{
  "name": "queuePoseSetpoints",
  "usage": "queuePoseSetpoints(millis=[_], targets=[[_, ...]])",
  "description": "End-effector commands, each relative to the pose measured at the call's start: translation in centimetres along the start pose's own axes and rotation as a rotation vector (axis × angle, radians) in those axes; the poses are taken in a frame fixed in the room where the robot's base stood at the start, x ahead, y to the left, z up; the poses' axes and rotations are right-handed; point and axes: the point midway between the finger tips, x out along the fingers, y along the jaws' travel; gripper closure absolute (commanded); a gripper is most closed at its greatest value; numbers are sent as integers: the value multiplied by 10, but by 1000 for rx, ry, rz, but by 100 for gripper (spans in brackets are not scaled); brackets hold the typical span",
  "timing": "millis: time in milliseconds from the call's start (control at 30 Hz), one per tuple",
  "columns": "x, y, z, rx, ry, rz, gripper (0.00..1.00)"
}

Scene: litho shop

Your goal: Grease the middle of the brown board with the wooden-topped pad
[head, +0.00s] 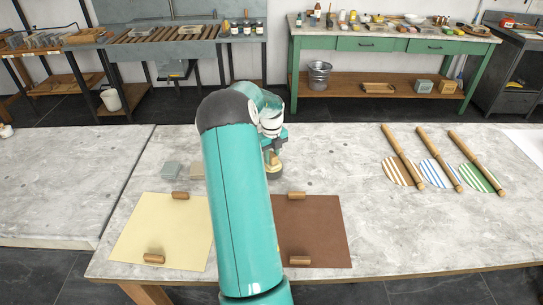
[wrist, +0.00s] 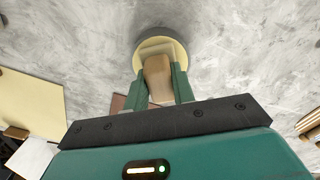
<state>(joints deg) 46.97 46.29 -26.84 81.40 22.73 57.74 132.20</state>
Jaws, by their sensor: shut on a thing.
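My gripper (head: 272,150) is past the far edge of the brown board (head: 325,235). In the wrist view its two green fingers (wrist: 159,72) are shut on the wooden top of the pad (wrist: 158,88). A round pale-yellow disc (wrist: 178,50) with a dark edge shows around the pad's base; it also shows small below my gripper in the head view (head: 274,174). I cannot tell whether the pad touches the grey table. The brown board lies flat with wooden blocks at its far edge (head: 297,195) and near edge (head: 300,260). My arm hides its left part.
A pale-yellow sheet (head: 165,225) with two wooden blocks lies left of my arm. Several wooden rods (head: 440,160) lie over striped round pieces at right. The table (head: 375,215) between is clear.

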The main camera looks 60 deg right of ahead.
Motion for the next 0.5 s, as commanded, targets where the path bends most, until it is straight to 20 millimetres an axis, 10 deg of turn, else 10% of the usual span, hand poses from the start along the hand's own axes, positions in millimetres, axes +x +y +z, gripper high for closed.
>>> queuePoseSetpoints(millis=[500], targets=[[-38, 0, 0, -1, -2, -1, 93]])
